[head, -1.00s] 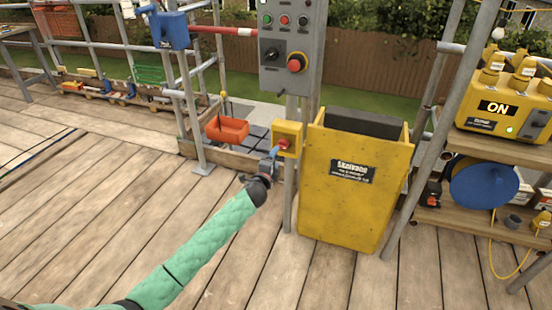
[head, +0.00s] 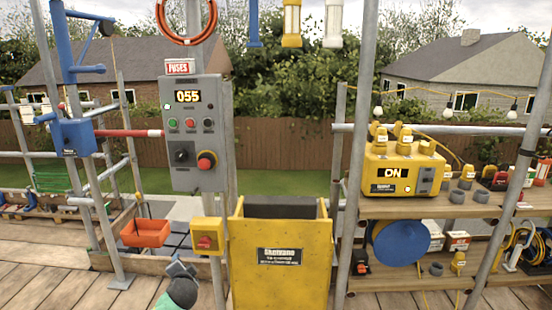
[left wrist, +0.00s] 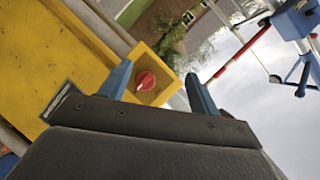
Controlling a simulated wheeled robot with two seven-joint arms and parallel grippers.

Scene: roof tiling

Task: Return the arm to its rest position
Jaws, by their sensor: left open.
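My left gripper (head: 180,266) shows at the bottom of the head view, below and left of the small yellow switch box (head: 207,236) with a red knob. Only its end and a bit of green-sleeved wrist are in view. In the left wrist view my gripper (left wrist: 159,82) has its two blue fingers spread wide with nothing held. The red knob (left wrist: 146,81) appears between the fingers, beyond them; I cannot tell the exact gap. My right gripper is in neither view.
A grey control panel (head: 196,135) reading 055 stands above the switch box. A yellow Skelvano-type bin (head: 280,275) is to its right. An orange tub (head: 146,232) hangs at left. Shelves with a yellow ON unit (head: 403,170) are at right. Scaffold poles stand between.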

